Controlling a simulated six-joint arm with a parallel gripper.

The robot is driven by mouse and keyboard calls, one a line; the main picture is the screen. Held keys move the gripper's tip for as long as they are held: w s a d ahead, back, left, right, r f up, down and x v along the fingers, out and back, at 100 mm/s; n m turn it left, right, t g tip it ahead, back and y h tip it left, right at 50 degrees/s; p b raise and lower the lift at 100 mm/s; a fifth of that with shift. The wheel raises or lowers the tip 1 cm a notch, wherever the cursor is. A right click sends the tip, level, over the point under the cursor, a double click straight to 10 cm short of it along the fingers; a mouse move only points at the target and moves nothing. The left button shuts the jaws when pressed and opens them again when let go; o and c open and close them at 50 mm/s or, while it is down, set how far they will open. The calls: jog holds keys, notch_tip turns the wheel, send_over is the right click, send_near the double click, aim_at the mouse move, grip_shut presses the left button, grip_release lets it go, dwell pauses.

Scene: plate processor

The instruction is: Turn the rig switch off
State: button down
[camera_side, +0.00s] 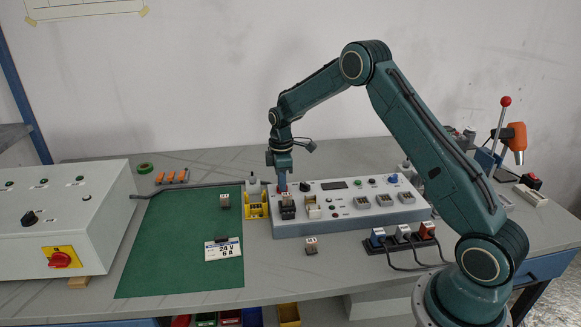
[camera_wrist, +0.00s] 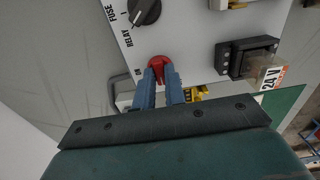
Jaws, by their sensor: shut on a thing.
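The rig is a pale grey panel box (camera_side: 345,222) on the bench, with knobs, sockets and a dark display on its sloped top. The rig switch is a red knob (camera_wrist: 155,62) at the panel's edge, beside small lettering. In the side view only a bit of red (camera_side: 281,188) shows under my gripper (camera_side: 280,176). In the wrist view my gripper (camera_wrist: 159,76) has its two blue fingers shut on the red switch, one on each side. The fingers hide part of the switch, so its exact setting is hard to read.
A black rotary knob (camera_wrist: 145,11) and a dark socket block with a "24 V" labelled module (camera_wrist: 269,77) are near the switch. A green mat (camera_side: 180,245) holds a "24 V 6 A" card (camera_side: 223,249). A grey control box (camera_side: 60,225) stands at left.

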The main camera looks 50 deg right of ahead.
dwell(0.3)
jog(key=c, duration=1.5)
grip_release()
jog(key=shift+o, duration=0.2)
jog(key=shift+r, duration=0.15)
notch_tip(320, 180, up, 14)
jog(key=shift+f, duration=0.2)
